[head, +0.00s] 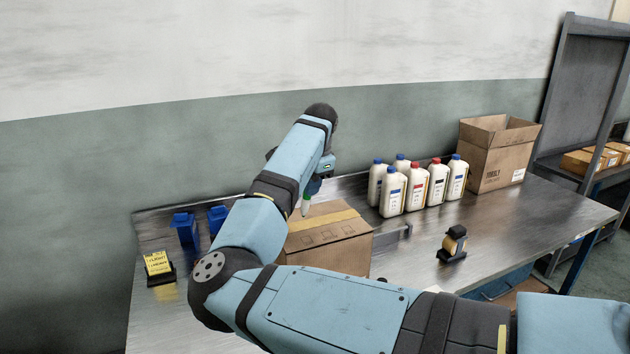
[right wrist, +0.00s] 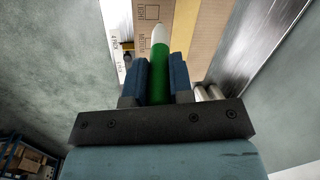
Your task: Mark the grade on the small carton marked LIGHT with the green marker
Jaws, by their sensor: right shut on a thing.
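My right gripper (head: 313,185) is shut on the green marker (head: 306,204), whose white end points down over the closed brown carton (head: 328,255). In the right wrist view my right gripper (right wrist: 159,75) has a blue finger on each side of the green marker (right wrist: 159,72). I cannot tell whether the white end touches the carton top. My arm hides the carton's left part. My left gripper is not in view.
A yellow card on a black stand (head: 158,263) and blue holders (head: 185,227) stand at the left. Several white bottles (head: 415,187) and an open box (head: 498,160) stand at the back right. A black and yellow device (head: 453,244) is at the right. The metal table (head: 530,215) is clear around it.

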